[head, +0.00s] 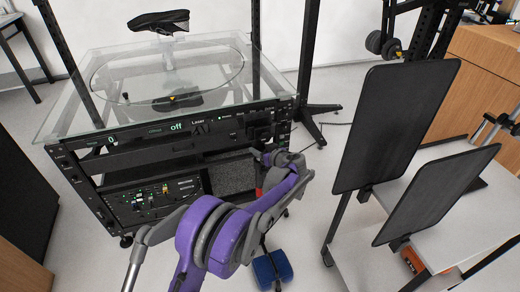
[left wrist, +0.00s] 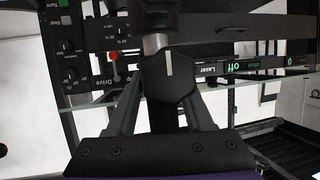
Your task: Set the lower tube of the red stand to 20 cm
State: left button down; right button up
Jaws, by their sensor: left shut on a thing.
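My left gripper (head: 276,160) reaches to the right front corner of the turntable cabinet in the head view. In the left wrist view its fingers (left wrist: 166,92) are closed on the sides of a black knob (left wrist: 169,72) with a white line. A short piece of bright metal tube (left wrist: 154,43) shows just behind the knob. A small red part (head: 259,192) shows beside my gripper in the head view; my arm hides most of what stands there. I cannot read any tube height. My right gripper is in neither view.
The turntable cabinet (head: 180,145) with a glass top (head: 75,112) stands at the left and centre. Two dark panels (head: 395,125) rise over a white table (head: 345,235) at the right. A blue object (head: 272,268) lies on the floor below my arm.

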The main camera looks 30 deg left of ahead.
pick_arm(q)
notch_tip(320, 180, up, 20)
jog(key=p, duration=1.2)
jog(key=shift+p, duration=0.3)
jog(key=shift+r, duration=0.1)
jog(key=shift+c, duration=1.4)
grip_release()
jog(key=v, duration=1)
jog(key=shift+s+d, duration=0.2)
jog(key=shift+d, duration=0.1)
jog(key=shift+r, duration=0.15)
